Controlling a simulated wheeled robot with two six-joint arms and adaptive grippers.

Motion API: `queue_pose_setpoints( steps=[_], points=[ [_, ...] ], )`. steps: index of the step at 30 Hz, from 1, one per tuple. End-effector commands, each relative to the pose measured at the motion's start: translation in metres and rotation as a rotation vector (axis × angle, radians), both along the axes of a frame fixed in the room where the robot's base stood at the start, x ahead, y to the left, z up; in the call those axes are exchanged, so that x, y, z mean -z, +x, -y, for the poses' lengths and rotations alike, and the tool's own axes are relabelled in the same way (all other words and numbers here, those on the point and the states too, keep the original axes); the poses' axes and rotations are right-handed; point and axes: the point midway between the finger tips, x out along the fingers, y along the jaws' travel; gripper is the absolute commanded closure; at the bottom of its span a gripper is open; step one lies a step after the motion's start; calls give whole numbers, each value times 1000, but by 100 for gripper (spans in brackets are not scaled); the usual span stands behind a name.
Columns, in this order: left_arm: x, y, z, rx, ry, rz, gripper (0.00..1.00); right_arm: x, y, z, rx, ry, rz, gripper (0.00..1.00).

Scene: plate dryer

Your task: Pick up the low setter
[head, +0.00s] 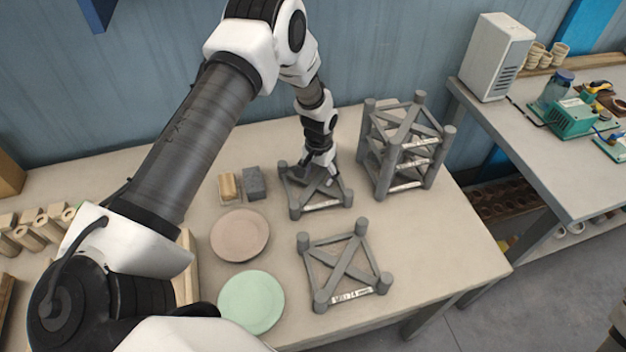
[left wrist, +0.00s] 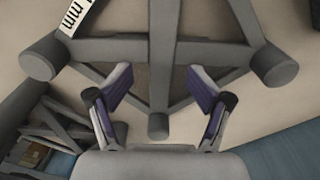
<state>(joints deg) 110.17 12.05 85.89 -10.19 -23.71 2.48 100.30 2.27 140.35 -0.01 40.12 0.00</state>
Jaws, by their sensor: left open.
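A low grey setter (head: 320,208), a square frame with crossed bars and short corner posts, sits at the back of the table. My left gripper (head: 322,168) is over its far part, pointing down. In the left wrist view the setter's bars (left wrist: 164,45) run between the two open, purple-padded fingers (left wrist: 161,84). The fingers hold nothing; I cannot tell whether they touch the bars. A similar low setter (head: 345,262) with a white label stands apart, nearer the front. My right gripper does not show.
A taller stack of grey setters (head: 405,148) stands close to the right of the gripper. A pink plate (head: 240,235), a green plate (head: 251,301) and two small blocks (head: 255,183) lie to the left. The table's (head: 455,250) front right is clear.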

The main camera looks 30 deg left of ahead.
Motion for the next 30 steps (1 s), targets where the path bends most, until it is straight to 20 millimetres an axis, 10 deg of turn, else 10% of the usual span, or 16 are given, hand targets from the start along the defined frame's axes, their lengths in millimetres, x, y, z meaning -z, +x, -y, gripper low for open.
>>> queue_pose_setpoints(
  steps=[6,7,13,30],
  points=[
    [13,-6,0,-1,-1,-16,46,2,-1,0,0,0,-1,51],
    [13,-7,0,-1,-1,-16,27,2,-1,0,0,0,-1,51],
    [12,-6,0,-1,-1,-15,98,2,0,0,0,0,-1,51],
    [13,-7,0,-1,-1,-17,100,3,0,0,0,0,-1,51]
  ],
)
